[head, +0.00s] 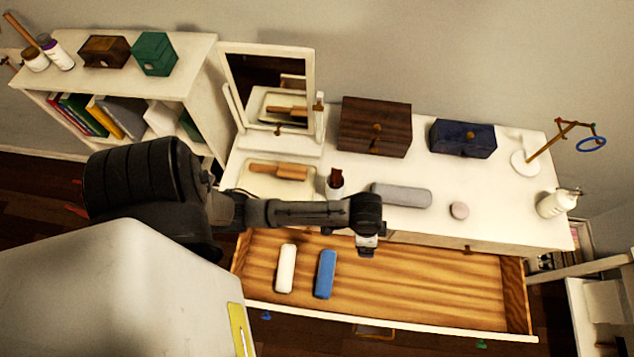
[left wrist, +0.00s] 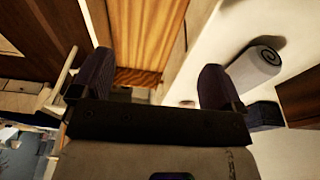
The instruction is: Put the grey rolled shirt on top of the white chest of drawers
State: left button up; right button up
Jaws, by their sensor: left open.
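The grey rolled shirt (head: 400,194) lies on the top of the white chest of drawers (head: 500,205), near its front edge. My left gripper (head: 368,246) hangs over the front edge of the chest by the open drawer, a little in front of the shirt's left end and apart from it. In the left wrist view the left gripper (left wrist: 150,80) has its fingers wide apart with nothing between them. The grey roll (left wrist: 258,68) shows there beyond the right finger, on the white top. My right gripper is not in view.
The open wooden drawer (head: 420,290) holds a white roll (head: 286,268) and a blue roll (head: 325,274). On the chest top are a mirror (head: 268,85), brown box (head: 374,127), blue box (head: 463,138), hairbrush (head: 280,171), pink round thing (head: 459,210), white bottle (head: 556,204) and stand (head: 525,162).

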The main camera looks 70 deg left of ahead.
pick_arm(q)
jog(key=s+r+n, duration=0.1)
jog(key=s+r, duration=0.1)
jog(key=s, duration=0.5)
jog(key=s+r+n+t, duration=0.1)
jog(key=s+r+n, duration=0.1)
jog(key=s, duration=0.5)
jog(key=shift+s+a+r+t+y, duration=0.2)
jog(key=shift+r+t+y, duration=0.15)
jog(key=shift+r, duration=0.4)
jog(key=shift+w, duration=0.1)
jog(key=shift+c, duration=0.2)
